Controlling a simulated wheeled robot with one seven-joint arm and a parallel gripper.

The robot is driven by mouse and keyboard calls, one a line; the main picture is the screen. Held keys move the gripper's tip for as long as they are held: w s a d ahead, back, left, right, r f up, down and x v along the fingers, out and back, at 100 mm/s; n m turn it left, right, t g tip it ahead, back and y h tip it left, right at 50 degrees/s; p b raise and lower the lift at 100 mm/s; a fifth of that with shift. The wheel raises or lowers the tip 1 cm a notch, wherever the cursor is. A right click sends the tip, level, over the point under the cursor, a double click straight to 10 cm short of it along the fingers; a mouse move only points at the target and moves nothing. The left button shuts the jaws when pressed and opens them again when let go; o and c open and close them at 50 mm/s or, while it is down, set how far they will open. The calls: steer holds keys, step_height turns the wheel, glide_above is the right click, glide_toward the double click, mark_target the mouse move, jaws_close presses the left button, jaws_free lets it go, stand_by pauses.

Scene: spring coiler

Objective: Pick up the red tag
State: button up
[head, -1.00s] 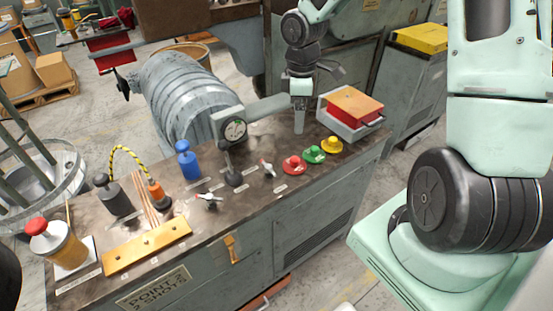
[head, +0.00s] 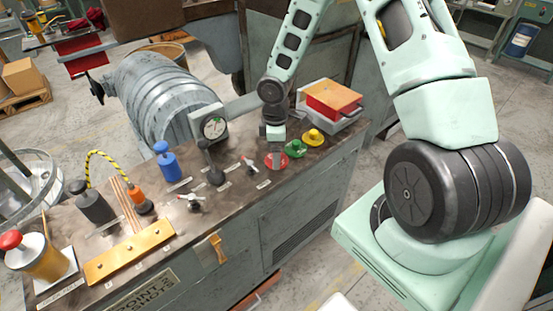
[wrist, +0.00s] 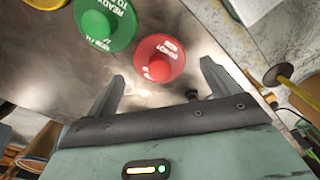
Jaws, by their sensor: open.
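The red tag (head: 268,163), a round disc with a raised knob, lies on the console top, partly hidden behind my gripper (head: 276,150) in the head view. In the wrist view the whole red tag (wrist: 170,47) shows with white lettering, just beyond the gap between the fingertips of my gripper (wrist: 163,70). My gripper is open and empty, above the tag. The green tag (wrist: 112,38) lies beside it, also seen in the head view (head: 294,149).
A yellow tag (head: 313,137) lies past the green one. A grey tray with a red box (head: 335,100) stands at the far right corner. Small levers (head: 250,167) and a gauge (head: 213,127) rise left of the red tag. The console's front edge is close.

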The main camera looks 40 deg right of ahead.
step_height(320, 180, down, 2)
steer(key=shift+f, duration=0.1)
steer(key=c, duration=1.1)
step_height(320, 180, up, 23)
steer(key=p, duration=1.2)
steer(key=shift+f+p, duration=0.2)
steer(key=shift+p, duration=0.2)
